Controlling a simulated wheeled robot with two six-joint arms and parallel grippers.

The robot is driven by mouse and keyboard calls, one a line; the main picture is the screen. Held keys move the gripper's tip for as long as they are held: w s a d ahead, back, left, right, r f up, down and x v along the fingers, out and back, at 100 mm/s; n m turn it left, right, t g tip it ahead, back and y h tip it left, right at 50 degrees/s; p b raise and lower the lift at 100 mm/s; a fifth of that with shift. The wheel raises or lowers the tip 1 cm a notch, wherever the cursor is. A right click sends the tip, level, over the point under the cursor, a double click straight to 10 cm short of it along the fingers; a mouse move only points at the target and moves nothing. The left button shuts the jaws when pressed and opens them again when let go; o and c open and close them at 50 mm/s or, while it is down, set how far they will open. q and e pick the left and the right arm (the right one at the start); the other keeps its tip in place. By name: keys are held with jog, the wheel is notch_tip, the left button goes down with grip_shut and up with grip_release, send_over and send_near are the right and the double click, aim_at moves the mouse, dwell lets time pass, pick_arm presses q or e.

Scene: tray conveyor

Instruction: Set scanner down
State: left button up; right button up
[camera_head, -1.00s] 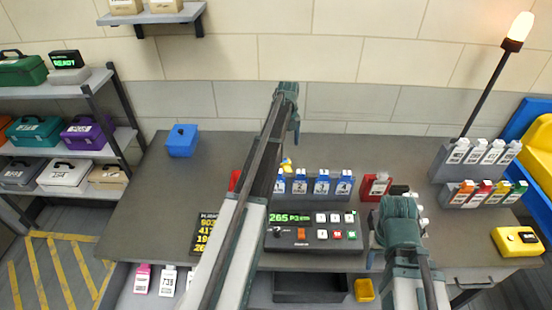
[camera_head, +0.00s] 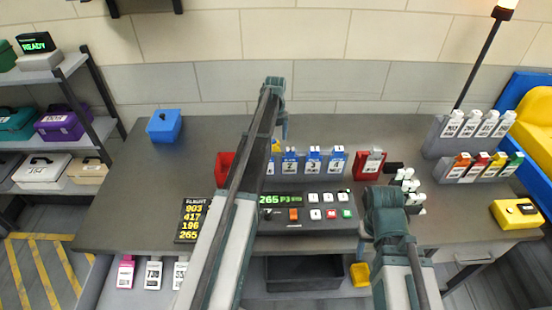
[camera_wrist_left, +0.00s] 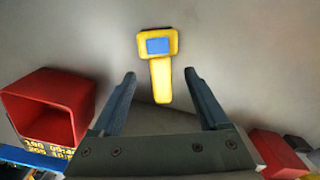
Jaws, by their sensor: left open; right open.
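The scanner is yellow with a blue screen. In the left wrist view the scanner (camera_wrist_left: 159,70) lies on the grey table top, its handle pointing back between my fingers. My left gripper (camera_wrist_left: 160,85) is open, with a finger on each side of the handle and clear gaps to both. In the head view only a bit of yellow from the scanner (camera_head: 276,145) shows beside my left arm. My left gripper (camera_head: 284,134) hangs down there. My right gripper (camera_head: 362,247) is low at the table's front edge, mostly hidden by its own arm; its fingers are hard to make out.
A red bin (camera_head: 224,164) stands left of my left arm, also in the left wrist view (camera_wrist_left: 50,104). Blue tag holders (camera_head: 313,161), a red holder (camera_head: 369,164) and a button console (camera_head: 320,222) stand to the right.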

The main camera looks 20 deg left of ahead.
aim_at(276, 149)
pick_arm(q)
jog(key=shift+f, duration=0.25)
pick_arm(e)
jog(key=shift+f, duration=0.3)
pick_arm(q)
jog(key=f+b, duration=0.5)
jog(key=shift+s+d+f, duration=0.15)
jog(key=shift+s+d, duration=0.05)
pick_arm(e)
notch_tip(276, 149, down, 5)
jog(key=shift+f, duration=0.1)
pick_arm(q)
jog(key=shift+c, duration=0.3)
grip_shut()
